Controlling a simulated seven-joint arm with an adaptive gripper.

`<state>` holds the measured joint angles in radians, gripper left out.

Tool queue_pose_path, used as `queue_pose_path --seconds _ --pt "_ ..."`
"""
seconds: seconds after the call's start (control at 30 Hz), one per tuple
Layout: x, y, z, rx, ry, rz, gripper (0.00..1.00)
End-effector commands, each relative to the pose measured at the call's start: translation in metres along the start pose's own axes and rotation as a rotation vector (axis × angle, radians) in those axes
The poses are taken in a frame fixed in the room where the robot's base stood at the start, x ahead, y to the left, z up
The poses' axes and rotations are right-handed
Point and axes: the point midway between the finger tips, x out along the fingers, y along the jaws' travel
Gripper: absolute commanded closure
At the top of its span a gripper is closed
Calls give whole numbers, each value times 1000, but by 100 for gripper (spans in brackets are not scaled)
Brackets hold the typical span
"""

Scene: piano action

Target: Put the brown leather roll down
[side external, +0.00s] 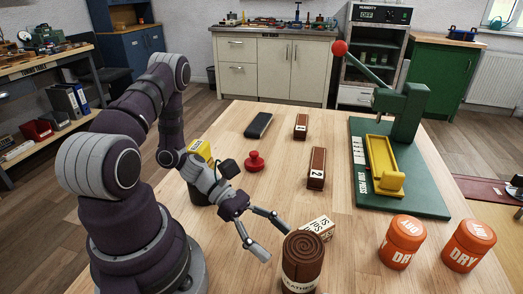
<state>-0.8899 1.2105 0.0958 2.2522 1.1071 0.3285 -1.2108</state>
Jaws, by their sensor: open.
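The brown leather roll (303,258) stands upright at the front of the wooden table, its spiral end facing up and a pale lettered label around its lower part. Its base is at the bottom edge of the picture, so I cannot tell how it meets the table. My gripper (275,241) is open, its two fingers spread just left of and behind the roll. One fingertip is close to the roll's left side and the other is near its back. I cannot tell whether either touches it. Nothing shows between the fingers.
A pale lettered block (320,228) sits right behind the roll. Two orange jars (402,241) stand to the right. A green press (404,130) with a yellow cradle, a red knobbed piece (254,161) and brown numbered blocks (316,168) are farther back. The table between roll and jars is clear.

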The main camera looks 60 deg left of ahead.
Motion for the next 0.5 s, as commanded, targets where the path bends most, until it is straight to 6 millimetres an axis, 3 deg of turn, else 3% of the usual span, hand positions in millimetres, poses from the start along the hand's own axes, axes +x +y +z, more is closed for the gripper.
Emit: queue_pose_path --seconds 0.1,0.2,0.33,0.5 --pt "17 -18 27 96 -225 -81 35" --pt "22 -26 44 202 -339 -116 35" --pt "30 -31 54 247 -387 -131 35" --pt "56 -37 64 248 -385 -136 35"
